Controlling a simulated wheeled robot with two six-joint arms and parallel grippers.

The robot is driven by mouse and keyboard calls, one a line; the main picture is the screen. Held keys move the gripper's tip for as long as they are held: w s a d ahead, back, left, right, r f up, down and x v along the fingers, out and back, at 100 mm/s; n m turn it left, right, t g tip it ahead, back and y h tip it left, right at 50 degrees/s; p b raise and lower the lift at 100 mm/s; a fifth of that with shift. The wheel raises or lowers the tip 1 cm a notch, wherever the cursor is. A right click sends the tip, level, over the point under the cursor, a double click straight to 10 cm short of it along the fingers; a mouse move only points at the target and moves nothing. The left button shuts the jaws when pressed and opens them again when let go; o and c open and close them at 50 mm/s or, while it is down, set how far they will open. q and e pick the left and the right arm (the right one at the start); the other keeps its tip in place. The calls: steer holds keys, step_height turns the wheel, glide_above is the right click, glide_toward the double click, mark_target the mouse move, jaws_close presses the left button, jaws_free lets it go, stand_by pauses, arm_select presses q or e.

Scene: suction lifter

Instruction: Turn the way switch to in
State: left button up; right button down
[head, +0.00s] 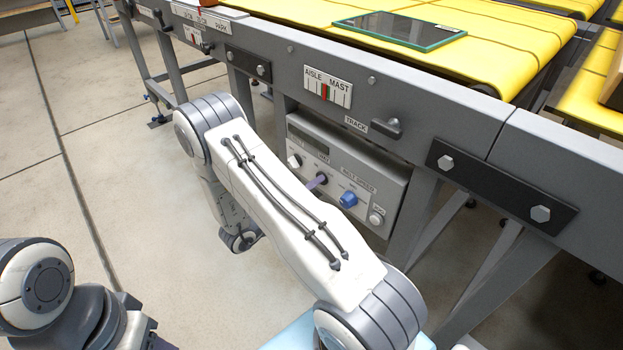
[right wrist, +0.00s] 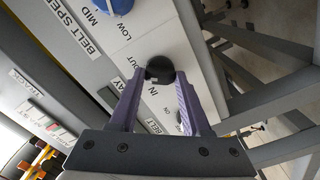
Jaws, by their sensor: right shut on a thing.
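The way switch is a dark round knob (right wrist: 160,69) on the pale control panel (head: 335,150), with the words WAY, IN and OUT beside it in the right wrist view. It also shows in the head view as a small dark knob (head: 322,177) left of a blue knob (head: 348,199). My right gripper (right wrist: 160,82) has its two purple fingers on either side of the knob and is shut on it. In the head view only a bit of purple finger (head: 316,183) shows. Which way the switch points is not clear. My left gripper is out of the frame.
The panel hangs under the grey frame of a yellow belt conveyor (head: 430,35), near its legs. A white knob (head: 295,161) and a pale button (head: 376,218) sit on the same panel. A glass sheet (head: 400,31) lies on the belt. The floor at left is clear.

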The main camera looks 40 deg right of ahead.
steer(key=shift+w+n+p, duration=0.1)
steer(key=shift+n+p, duration=4.45)
steer(key=shift+n, duration=3.35)
steer(key=shift+c, duration=1.8)
jaws_free()
